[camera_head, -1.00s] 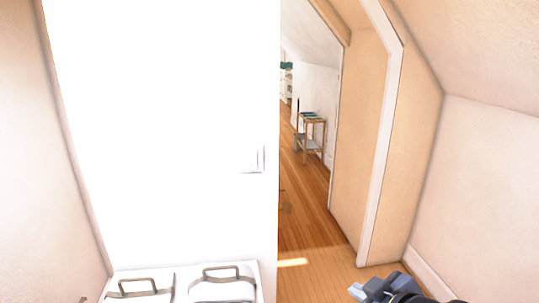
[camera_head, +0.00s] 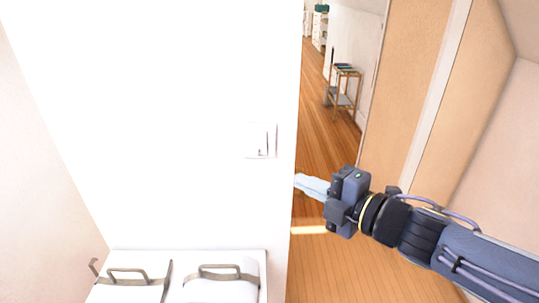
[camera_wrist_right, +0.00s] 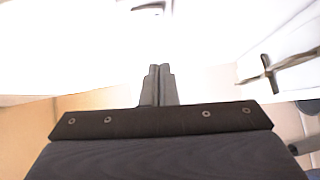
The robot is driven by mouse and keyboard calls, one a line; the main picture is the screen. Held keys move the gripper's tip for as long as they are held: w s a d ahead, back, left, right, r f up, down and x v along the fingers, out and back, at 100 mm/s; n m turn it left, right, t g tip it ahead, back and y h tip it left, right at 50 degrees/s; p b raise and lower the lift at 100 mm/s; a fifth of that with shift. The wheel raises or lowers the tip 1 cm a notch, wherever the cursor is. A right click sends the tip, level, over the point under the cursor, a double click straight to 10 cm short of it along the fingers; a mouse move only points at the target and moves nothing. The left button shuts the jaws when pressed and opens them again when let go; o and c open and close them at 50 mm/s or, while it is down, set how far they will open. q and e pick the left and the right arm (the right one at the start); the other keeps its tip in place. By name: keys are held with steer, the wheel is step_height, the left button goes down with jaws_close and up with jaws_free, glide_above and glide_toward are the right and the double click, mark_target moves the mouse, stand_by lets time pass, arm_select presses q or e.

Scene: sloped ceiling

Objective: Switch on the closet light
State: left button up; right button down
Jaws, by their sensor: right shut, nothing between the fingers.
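A white light switch (camera_head: 261,140) is set on the bright white wall (camera_head: 150,90), near the wall's right edge, in the head view. My right gripper (camera_head: 299,183) is shut and empty. In the head view its pale fingers point left, lower than the switch and a little to its right, apart from it, by the wall's edge. In the right wrist view the closed fingertips (camera_wrist_right: 158,70) show at the centre against overexposed white surfaces. My left gripper is not in view.
White boxes with metal handles (camera_head: 215,285) stand below the switch. To the right, an opening shows a wood floor (camera_head: 325,260), a small side table (camera_head: 344,85) and a tan door frame (camera_head: 400,90). The opening's floor is clear near my arm.

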glide_toward(255, 152)
steer(key=s+a+x, duration=0.1)
steer(key=x, duration=0.4)
steer(key=shift+w+d, duration=0.15)
steer(key=shift+w, duration=0.6)
